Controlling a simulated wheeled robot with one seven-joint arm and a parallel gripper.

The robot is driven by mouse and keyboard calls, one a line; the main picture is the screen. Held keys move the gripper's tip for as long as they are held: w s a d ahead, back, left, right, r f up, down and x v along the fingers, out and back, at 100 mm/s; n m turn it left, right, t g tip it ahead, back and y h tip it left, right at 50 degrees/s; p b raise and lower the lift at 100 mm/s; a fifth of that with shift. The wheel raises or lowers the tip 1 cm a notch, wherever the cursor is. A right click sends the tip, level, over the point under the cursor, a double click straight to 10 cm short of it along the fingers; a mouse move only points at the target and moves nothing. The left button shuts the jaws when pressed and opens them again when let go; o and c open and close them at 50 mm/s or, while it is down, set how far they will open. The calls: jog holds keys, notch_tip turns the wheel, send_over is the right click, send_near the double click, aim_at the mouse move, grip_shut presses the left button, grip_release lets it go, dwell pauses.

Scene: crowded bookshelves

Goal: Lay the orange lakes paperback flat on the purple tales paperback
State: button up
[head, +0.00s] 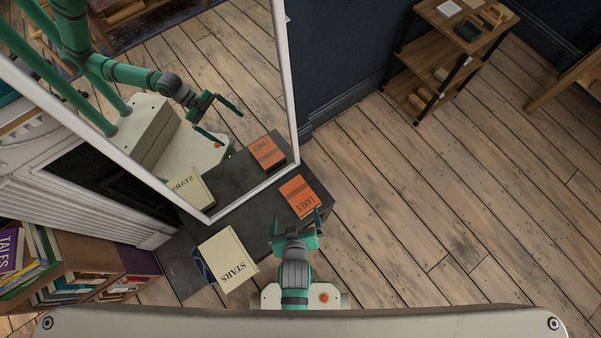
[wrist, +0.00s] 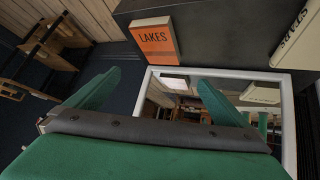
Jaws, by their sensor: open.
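The orange lakes paperback (head: 300,197) lies flat on a dark slab, near its right end and beside the mirror. It also shows in the wrist view (wrist: 155,42), at the top middle, beyond my fingers. The purple tales paperback (head: 10,250) shows at the left edge of the head view, at the bookshelf, partly cut off by the frame. My gripper (head: 296,221) is open and empty. In the head picture it is just below the lakes paperback, with a finger tip close to its lower edge; I cannot tell the height between them. My spread fingers also show in the wrist view (wrist: 160,82).
A white-framed mirror (head: 291,85) stands along the dark slab (head: 182,268) and reflects my arm and the books. A cream stars book (head: 227,258) lies on the slab, over a blue one. A crowded bookshelf (head: 92,257) is at left.

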aim_at(300, 195)
jog(key=w+f+n+g, duration=0.1)
jog(key=w+f+g, duration=0.1)
jog(key=w, duration=0.1)
jog(key=w+f+n+g, duration=0.1)
jog(key=w+f+g, duration=0.1)
jog(key=w, duration=0.1)
jog(key=w+d+f+n+g, duration=0.1)
jog(key=w+f, duration=0.1)
jog(key=w, duration=0.1)
jog(key=shift+w+f+g, duration=0.1)
jog(key=shift+w+g, duration=0.3)
jog(key=w+f+g, duration=0.1)
jog(key=w+f+n+g, duration=0.1)
jog(key=shift+w+d+g, duration=0.4)
jog(key=shift+a+f, duration=0.1)
jog(key=shift+f, duration=3.2)
jog(key=c, duration=1.2)
